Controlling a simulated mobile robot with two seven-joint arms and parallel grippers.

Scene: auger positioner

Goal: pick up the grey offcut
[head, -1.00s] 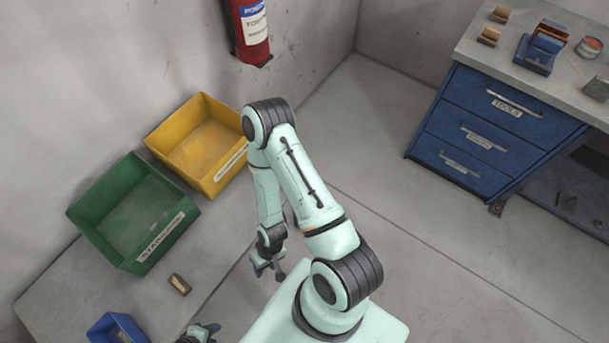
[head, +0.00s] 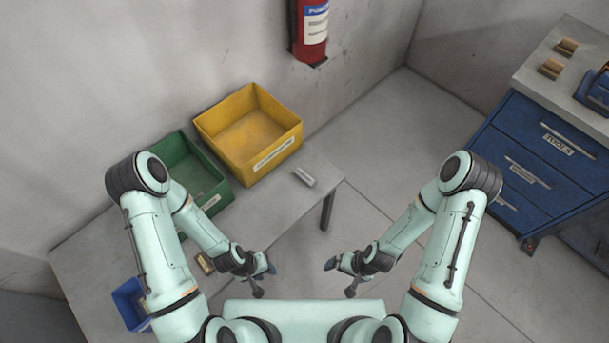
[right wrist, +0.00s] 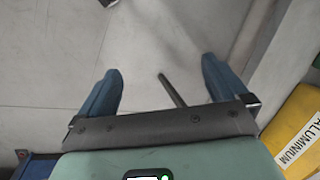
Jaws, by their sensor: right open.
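A small grey offcut (head: 304,177) lies on the grey table near its right end, to the right of the yellow bin, in the head view. My left gripper (head: 265,268) is low and to the left of it, near the table's front edge; its jaw state is unclear. My right gripper (head: 333,267) hangs beyond the table's front right side, below and to the right of the offcut in the picture, apart from it. In the right wrist view my right gripper (right wrist: 160,90) has its blue fingers spread, with nothing between them but a thin dark rod and floor.
A yellow bin (head: 285,150), a green bin (head: 214,200), a blue bin (head: 124,318) and a small brownish block (head: 204,263) stand on the table (head: 90,262). A blue tool cabinet (head: 535,160) stands at right. Floor between is clear.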

